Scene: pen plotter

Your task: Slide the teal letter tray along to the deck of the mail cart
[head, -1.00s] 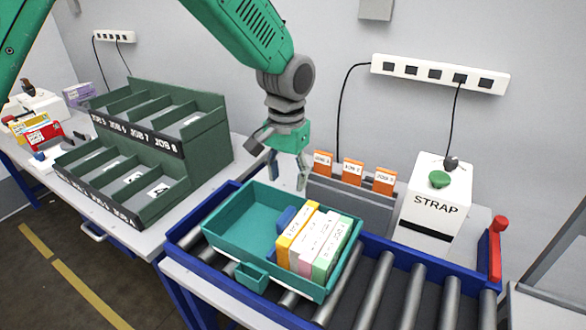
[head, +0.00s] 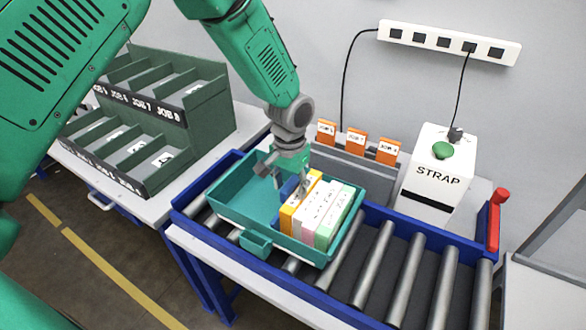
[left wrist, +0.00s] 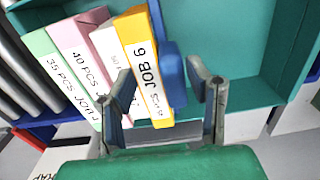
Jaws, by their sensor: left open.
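The teal letter tray (head: 232,212) sits on the roller conveyor, its small front pull facing me. It also shows in the left wrist view (left wrist: 245,88). At its right side stand an orange-yellow box (head: 303,200) marked as a job, then white, pink and pale green ones. A blue block (head: 290,187) is beside the orange-yellow box. My left gripper (head: 277,190) is over the tray's inside, open. In the left wrist view its fingers (left wrist: 160,70) are apart, with the blue block and orange-yellow box showing between them; contact is unclear. My right gripper is out of view.
The conveyor has a blue frame (head: 342,312) and bare rollers (head: 405,275) right of the tray. A red lever (head: 495,215) stands at its right end. A grey-topped surface (head: 545,305), possibly the cart, lies beyond. The STRAP machine (head: 437,165) and orange cards (head: 356,142) stand behind.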

